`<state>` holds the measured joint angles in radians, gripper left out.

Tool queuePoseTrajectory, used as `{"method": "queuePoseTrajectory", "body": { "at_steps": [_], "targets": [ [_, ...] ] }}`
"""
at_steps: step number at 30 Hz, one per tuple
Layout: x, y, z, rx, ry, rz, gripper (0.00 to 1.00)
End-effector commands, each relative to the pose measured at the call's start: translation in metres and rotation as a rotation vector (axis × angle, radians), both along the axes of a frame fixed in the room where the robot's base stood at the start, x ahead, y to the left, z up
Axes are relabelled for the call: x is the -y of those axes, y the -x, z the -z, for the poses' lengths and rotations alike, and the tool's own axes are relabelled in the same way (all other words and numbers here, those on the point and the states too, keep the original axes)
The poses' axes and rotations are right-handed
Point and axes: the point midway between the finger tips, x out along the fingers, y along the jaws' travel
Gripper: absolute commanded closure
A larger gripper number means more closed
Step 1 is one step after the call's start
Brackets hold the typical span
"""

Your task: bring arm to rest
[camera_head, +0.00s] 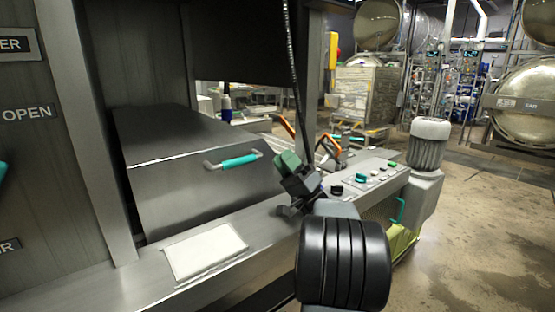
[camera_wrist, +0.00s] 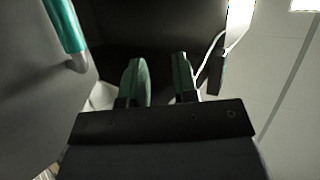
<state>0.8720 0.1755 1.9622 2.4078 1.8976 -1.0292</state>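My gripper (camera_head: 284,172) is in the middle of the head view, at the end of my black and grey arm. It is above the metal ledge, to the right of the steel box with the teal handle. In the wrist view, the two green fingers of my gripper (camera_wrist: 160,80) stand apart with a dark gap between them. I see nothing held in that gap. My arm reaches up from the lower right of the head view.
The steel box (camera_head: 190,190) has a teal handle (camera_head: 238,161) close to my gripper. A white pad (camera_head: 204,250) lies on the ledge. A control panel (camera_head: 365,178) with buttons and a grey motor (camera_head: 428,145) stand to the right. Open floor (camera_head: 490,220) lies at far right.

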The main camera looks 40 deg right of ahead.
Motion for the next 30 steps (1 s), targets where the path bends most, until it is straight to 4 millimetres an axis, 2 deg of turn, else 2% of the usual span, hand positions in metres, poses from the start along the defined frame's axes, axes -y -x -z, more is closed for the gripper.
{"method": "queuePoseTrajectory", "body": {
  "at_steps": [17, 20, 23, 26, 27, 30],
  "targets": [
    [0.002, 0.001, 0.001, -0.004, -0.001, 0.003, 0.73],
    [-0.007, -0.003, -0.004, -0.033, 0.007, -0.026, 0.73],
    [-0.037, -0.015, -0.014, -0.135, 0.037, -0.123, 0.73],
    [-0.095, -0.03, -0.025, -0.336, 0.103, -0.288, 0.73],
    [-0.124, -0.032, -0.027, -0.442, 0.147, -0.364, 0.73],
    [-0.195, -0.026, -0.023, -0.735, 0.29, -0.526, 0.73]
  ]
}}
